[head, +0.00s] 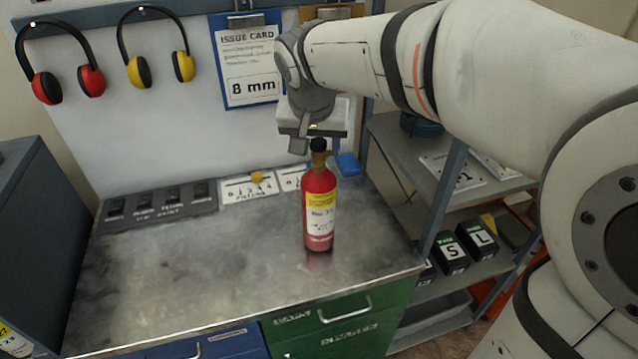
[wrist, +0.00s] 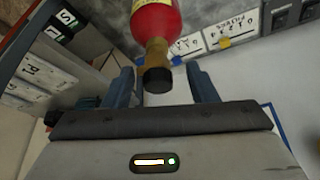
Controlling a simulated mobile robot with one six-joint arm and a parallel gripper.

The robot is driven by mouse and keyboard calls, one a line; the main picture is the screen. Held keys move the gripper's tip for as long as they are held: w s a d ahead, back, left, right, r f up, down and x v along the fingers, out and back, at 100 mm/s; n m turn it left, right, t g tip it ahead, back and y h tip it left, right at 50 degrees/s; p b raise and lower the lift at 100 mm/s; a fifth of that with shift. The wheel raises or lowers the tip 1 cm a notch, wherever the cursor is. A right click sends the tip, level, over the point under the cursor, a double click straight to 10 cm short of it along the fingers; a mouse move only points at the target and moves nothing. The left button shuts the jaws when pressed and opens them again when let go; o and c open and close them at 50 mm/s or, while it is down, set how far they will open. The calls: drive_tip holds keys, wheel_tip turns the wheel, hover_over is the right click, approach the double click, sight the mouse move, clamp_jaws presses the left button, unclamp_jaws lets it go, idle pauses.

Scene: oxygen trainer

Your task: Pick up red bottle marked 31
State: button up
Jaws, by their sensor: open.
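The red bottle (head: 319,212) stands upright on the metal worktop, with a yellow and white label, a brass neck and a black cap. The label's number is too small to read with certainty. My gripper (head: 310,145) is above and just behind the bottle's top in the head view. In the wrist view the gripper (wrist: 165,82) is open, and the bottle's black cap (wrist: 158,80) and brass neck lie between the two fingers. The bottle's red body (wrist: 155,20) runs off the top edge there. I cannot tell whether either finger touches it.
The worktop (head: 200,265) is clear around the bottle. A dark tray (head: 157,207) and white cards (head: 248,187) lie along its back. An issue card (head: 250,60) reading 8 mm and ear defenders (head: 66,75) hang behind. Shelves (head: 420,165) with boxes stand at right.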

drive_tip(key=x, duration=0.4)
drive_tip(key=shift+w+d+r+p, duration=0.1)
drive_tip(key=shift+p, duration=0.25)
drive_tip(key=shift+c, duration=0.4)
drive_tip(key=shift+f, duration=0.2)
clamp_jaws()
idle(0.3)
